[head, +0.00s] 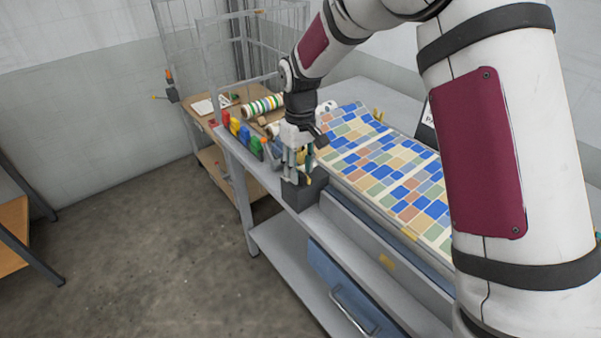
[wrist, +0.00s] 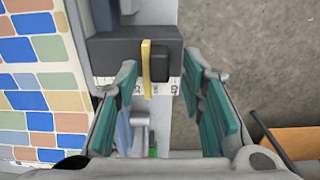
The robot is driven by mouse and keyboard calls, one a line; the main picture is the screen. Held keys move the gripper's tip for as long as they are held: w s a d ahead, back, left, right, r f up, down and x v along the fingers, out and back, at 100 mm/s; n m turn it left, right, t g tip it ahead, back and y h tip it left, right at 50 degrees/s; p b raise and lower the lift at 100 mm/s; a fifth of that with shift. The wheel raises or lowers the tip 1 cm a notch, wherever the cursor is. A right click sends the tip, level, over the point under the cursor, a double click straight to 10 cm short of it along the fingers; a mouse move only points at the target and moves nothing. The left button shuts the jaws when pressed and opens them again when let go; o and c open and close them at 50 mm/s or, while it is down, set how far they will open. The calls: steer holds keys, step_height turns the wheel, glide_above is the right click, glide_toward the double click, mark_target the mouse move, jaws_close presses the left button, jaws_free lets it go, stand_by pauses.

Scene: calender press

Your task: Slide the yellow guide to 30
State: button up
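The yellow guide (wrist: 147,68) is a narrow upright yellow strip on a dark grey block (wrist: 108,50) in the wrist view. A small darker knob (wrist: 161,66) sits just right of the strip. A white scale strip (wrist: 165,87) with small marks runs below the block; I cannot read its numbers for certain. My gripper (wrist: 160,63) is open, its teal fingers to the left and right of the yellow strip and knob, with gaps on both sides. In the head view my gripper (head: 298,172) points down at the dark block (head: 303,194) on the bench edge.
A patterned sheet of coloured tiles (head: 385,165) covers the bench top beside the block.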

mark_target(324, 170)
steer(key=shift+f, duration=1.2)
jaws_close()
steer(key=w+d+b, duration=0.1)
steer(key=d, duration=0.1)
steer(key=w+d+b, duration=0.1)
steer(key=w+d, duration=0.1)
steer(key=w+d+b, duration=0.1)
steer(key=d, duration=0.2)
steer(key=shift+w, duration=0.35)
jaws_free()
